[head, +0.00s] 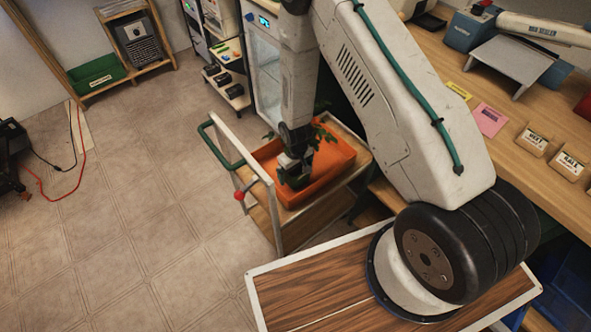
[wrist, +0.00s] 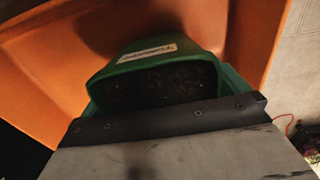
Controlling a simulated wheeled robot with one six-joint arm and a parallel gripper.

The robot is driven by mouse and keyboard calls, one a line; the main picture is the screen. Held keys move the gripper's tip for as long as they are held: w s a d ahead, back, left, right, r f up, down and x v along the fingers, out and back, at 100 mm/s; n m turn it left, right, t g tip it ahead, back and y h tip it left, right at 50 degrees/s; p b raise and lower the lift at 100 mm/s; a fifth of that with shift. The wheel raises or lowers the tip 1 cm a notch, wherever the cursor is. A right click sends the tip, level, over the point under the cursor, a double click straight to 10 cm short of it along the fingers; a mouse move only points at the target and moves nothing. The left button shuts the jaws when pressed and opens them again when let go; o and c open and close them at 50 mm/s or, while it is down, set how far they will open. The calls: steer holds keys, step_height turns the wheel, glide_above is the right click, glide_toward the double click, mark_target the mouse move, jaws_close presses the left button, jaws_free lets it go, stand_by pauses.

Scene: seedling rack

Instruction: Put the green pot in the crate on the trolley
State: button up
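The green pot (head: 293,182) is at the lower end of my gripper (head: 293,163), inside the outline of the orange crate (head: 325,181). In the wrist view the green pot (wrist: 150,50) shows a white label and dark soil, right up against the dark, bolted edge of my gripper (wrist: 165,118). The gripper appears shut on the pot, though the far finger is hidden. The crate's orange wall (wrist: 45,60) surrounds the pot in that view. I cannot tell whether the pot touches the crate floor. Green leaves show beside the gripper in the head view.
The crate stands on a wooden trolley (head: 262,218) with a green handle (head: 222,146) and red knob. A wooden bench (head: 470,75) with labelled boxes runs along the right. A green bin (head: 97,76) sits on a low shelf at the back left. The floor on the left is mostly clear.

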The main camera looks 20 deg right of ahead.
steer(key=s+d+r+m, duration=0.1)
steer(key=s+d+r, duration=0.15)
steer(key=r, duration=1.75)
steer(key=s+d+r+m, duration=0.1)
steer(key=s+r, duration=0.3)
steer(key=r, duration=1.6)
steer(key=s+d+r, duration=0.1)
steer(key=s+r, duration=0.6)
steer(key=s, duration=0.3)
steer(key=s+d+r+m+t, duration=0.1)
steer(key=s+r, duration=0.6)
steer(key=s, duration=0.4)
steer(key=shift+s+d+m, duration=0.2)
steer(key=shift+m, duration=0.1)
